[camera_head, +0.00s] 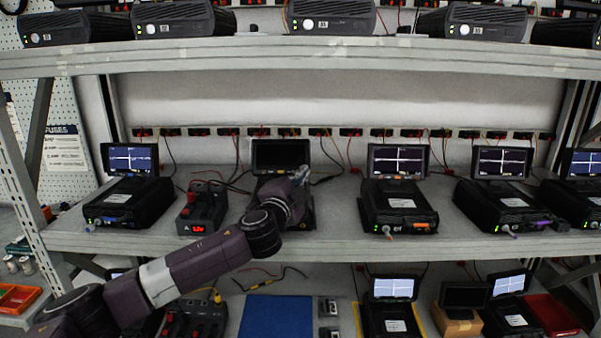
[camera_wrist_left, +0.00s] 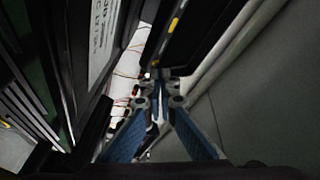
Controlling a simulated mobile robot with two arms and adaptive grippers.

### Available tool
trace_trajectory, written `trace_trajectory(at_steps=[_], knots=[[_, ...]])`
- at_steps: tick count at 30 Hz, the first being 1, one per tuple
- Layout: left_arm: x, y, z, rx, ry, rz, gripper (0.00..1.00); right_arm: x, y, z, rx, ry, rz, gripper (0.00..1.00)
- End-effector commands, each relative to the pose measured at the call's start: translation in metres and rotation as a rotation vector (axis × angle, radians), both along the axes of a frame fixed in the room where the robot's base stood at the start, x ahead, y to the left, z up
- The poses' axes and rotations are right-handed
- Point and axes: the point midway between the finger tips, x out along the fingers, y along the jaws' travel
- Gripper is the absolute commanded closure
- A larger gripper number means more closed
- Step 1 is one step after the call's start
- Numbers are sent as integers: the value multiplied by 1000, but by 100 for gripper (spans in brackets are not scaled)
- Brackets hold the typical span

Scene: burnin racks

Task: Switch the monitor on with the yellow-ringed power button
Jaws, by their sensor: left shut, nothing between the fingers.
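The monitor (camera_head: 281,155) with the black screen stands on the middle shelf, left of centre, above a dark unit mostly hidden by my arm. My left gripper (camera_head: 303,173) is at the monitor's lower right corner in the head view. In the left wrist view my left gripper (camera_wrist_left: 155,76) is shut and empty, its fingertips together near the edge of a dark panel. Yellow marks (camera_wrist_left: 174,25) show on that panel edge; I cannot tell which is the ringed button. Whether the fingertips touch the panel is unclear. My right gripper is not in view.
Lit monitors on black units stand on both sides, such as one at right (camera_head: 398,160) and one at left (camera_head: 130,158). A power supply with a red display (camera_head: 203,208) stands left of my arm. An upper shelf (camera_head: 300,57) runs above. Cables hang behind.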

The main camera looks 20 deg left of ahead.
Motion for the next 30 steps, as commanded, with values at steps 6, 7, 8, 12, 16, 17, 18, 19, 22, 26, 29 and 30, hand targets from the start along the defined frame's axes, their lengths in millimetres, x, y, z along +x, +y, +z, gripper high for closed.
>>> trace_trajectory(at_steps=[6, 7, 8, 12, 16, 17, 18, 19, 22, 26, 29, 30], knots=[[4, 1, -5, 0, 1, 0, 100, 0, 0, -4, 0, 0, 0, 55], [4, 1, -5, 1, 1, 1, 100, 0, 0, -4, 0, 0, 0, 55], [4, 1, -5, 1, 1, 1, 100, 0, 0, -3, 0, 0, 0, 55], [4, 1, -4, 1, 1, 1, 100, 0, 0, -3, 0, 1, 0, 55], [5, 2, -5, 1, 1, 1, 100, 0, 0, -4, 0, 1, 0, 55], [5, 2, -5, 1, 1, 1, 100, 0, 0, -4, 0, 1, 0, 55], [5, 2, -5, 0, 1, 0, 100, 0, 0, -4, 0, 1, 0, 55], [5, 2, -5, 0, 1, 0, 100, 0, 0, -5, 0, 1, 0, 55], [6, 2, -6, 0, 1, 0, 100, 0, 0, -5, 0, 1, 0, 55], [7, 3, -7, 0, 1, 0, 100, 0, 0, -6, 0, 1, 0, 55], [8, 3, -8, 0, 2, 1, 100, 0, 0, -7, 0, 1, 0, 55], [9, 3, -9, 0, 2, 1, 100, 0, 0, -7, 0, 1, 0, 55]])
